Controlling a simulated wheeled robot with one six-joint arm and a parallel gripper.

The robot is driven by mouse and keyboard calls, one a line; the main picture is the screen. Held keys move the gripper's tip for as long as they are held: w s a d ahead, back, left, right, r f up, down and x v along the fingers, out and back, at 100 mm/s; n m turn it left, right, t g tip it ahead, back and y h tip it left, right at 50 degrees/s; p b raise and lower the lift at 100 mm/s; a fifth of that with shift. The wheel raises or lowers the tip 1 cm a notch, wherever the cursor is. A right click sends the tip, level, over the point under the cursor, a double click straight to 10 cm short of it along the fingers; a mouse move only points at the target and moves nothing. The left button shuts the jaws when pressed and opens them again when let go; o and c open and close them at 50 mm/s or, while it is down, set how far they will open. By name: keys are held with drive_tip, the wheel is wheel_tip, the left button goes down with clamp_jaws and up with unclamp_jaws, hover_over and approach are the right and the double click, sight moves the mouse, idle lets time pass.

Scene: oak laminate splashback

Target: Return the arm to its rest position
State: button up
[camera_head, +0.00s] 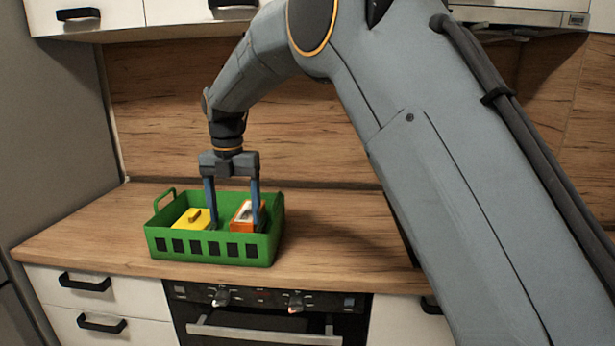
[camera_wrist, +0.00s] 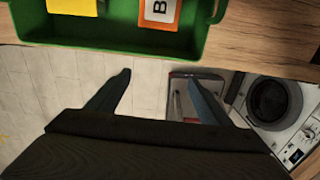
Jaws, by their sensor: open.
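My gripper (camera_head: 234,222) is open, with its two blue fingers pointing down at the green basket (camera_head: 205,245) on the wooden counter. In the head view the fingers overlap the basket's inside, between and beside a yellow block (camera_head: 193,219) and an orange box with a white label (camera_head: 243,216). In the wrist view the open fingers (camera_wrist: 160,92) show nothing held between them. The basket (camera_wrist: 110,35) is at the top of that view, with the yellow item (camera_wrist: 72,6) and the orange box with a letter B (camera_wrist: 158,14) in it. Fingertip depth is hard to tell.
The wooden counter (camera_head: 330,245) is clear right of the basket. An oven (camera_head: 262,310) is below the counter. The wrist view shows a washing machine (camera_wrist: 272,103).

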drive_tip(key=s+d+f+m, duration=0.3)
drive_tip(key=d+m, duration=0.5)
drive_tip(key=d, duration=0.3)
drive_tip(key=s+d+f+m, duration=0.2)
drive_tip(key=d+f+m, duration=0.1)
drive_tip(key=d+m, duration=0.6)
drive_tip(key=s+d+f+m, duration=0.3)
drive_tip(key=s+d+m, duration=0.5)
drive_tip(key=s+m, duration=0.1)
drive_tip(key=s+d+f+m+t, duration=0.1)
drive_tip(key=s+d+f+m, duration=0.3)
drive_tip(key=s+d+m, duration=0.4)
drive_tip(key=s+d, duration=0.1)
drive_tip(key=s, duration=0.1)
drive_tip(key=shift+s+m, duration=0.3)
drive_tip(key=shift+m, duration=0.1)
